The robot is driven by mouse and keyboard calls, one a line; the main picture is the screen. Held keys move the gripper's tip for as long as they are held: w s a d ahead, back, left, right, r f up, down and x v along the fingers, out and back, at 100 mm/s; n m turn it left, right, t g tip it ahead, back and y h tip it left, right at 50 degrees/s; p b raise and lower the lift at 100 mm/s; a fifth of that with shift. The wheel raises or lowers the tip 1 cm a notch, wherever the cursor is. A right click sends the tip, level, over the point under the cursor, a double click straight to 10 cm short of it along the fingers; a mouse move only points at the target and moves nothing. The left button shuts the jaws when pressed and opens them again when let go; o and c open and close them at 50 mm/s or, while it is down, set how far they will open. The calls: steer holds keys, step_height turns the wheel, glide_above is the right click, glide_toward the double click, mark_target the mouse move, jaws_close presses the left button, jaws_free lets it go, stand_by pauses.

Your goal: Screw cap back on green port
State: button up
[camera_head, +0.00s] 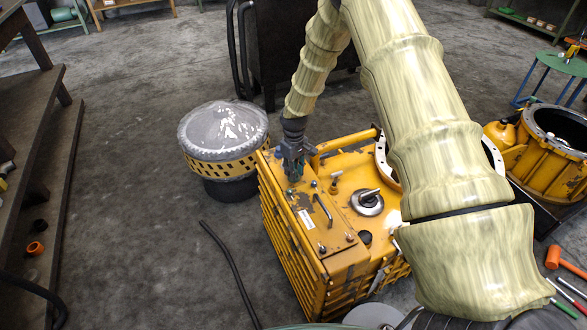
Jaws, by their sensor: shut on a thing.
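My gripper (294,172) points down over the back left corner of the yellow transmission housing (345,255). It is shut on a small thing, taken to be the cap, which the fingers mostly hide. A small greenish fitting (291,191), which looks like the green port, shows just below the fingertips on the housing's top plate. At this size I cannot tell whether the cap touches the port or is seated on it.
A handle (323,210), a silver round cover (367,202) and a small upright fitting (334,184) stand on the housing top. A grey-topped drum (222,130) stands left of it. A dark hose (232,272) lies on the floor. My arm hides the housing's right side.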

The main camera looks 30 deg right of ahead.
steer(key=m+p, duration=0.1)
steer(key=m, duration=0.2)
steer(key=shift+d+m, duration=0.1)
steer(key=shift+m, duration=0.3)
steer(key=shift+r, duration=0.1)
steer(key=shift+r+m+p, duration=0.1)
steer(key=shift+m+p, duration=0.45)
steer(key=shift+m, duration=0.15)
steer(key=m+p, duration=0.1)
steer(key=m, duration=0.2)
steer(key=shift+d+m, duration=0.1)
steer(key=shift+m, duration=0.3)
steer(key=shift+m+p, duration=0.4)
steer(key=shift+m, duration=0.2)
steer(key=m+p, duration=0.1)
steer(key=m, duration=0.3)
steer(key=shift+f, duration=0.2)
